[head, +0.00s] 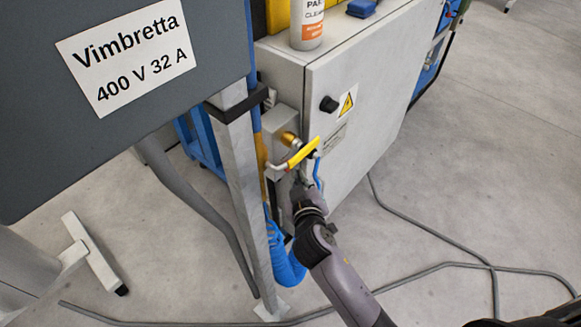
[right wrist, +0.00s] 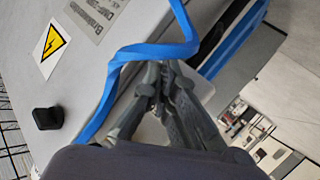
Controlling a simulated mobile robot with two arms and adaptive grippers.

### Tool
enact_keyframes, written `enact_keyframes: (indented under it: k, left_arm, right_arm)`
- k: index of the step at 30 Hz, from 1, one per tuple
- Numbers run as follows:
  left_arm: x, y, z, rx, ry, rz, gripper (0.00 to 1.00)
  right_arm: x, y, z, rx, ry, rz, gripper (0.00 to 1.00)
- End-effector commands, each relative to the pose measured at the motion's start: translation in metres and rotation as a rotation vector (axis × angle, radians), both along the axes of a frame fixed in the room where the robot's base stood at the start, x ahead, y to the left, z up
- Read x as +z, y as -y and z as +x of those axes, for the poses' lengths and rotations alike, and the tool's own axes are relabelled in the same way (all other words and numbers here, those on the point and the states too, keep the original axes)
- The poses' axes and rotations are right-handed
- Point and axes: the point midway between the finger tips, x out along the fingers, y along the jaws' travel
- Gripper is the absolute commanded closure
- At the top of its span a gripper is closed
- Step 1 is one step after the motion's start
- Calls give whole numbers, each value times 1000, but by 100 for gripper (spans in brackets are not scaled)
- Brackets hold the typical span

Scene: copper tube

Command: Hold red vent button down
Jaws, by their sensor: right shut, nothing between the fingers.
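I can make out no red vent button in either view; it may be hidden behind my right gripper or the valve parts. My right gripper (head: 299,180) is shut and empty, just below a yellow valve handle (head: 303,152) with a brass fitting (head: 288,138) on the grey cabinet's side. In the right wrist view, the closed fingers (right wrist: 163,75) point up at the picture's middle. A blue strap or hose (right wrist: 130,55) passes close to the fingertips; I cannot tell whether they touch. My left gripper is not in view.
The grey cabinet (head: 358,110) has a black knob (head: 328,104) and a warning label (head: 347,104). A metal post (head: 243,180) and a dark panel reading "Vimbretta" (head: 130,55) stand left of my right arm. A grey cable (head: 420,225) crosses the floor.

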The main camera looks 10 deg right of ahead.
Motion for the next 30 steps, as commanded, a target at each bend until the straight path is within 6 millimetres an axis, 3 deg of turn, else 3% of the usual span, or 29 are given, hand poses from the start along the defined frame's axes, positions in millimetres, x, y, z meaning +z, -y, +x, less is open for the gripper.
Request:
enact_keyframes:
  k: [30]
  left_arm:
    - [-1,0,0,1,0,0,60]
  right_arm:
    - [1,-6,8,1,4,1,100]
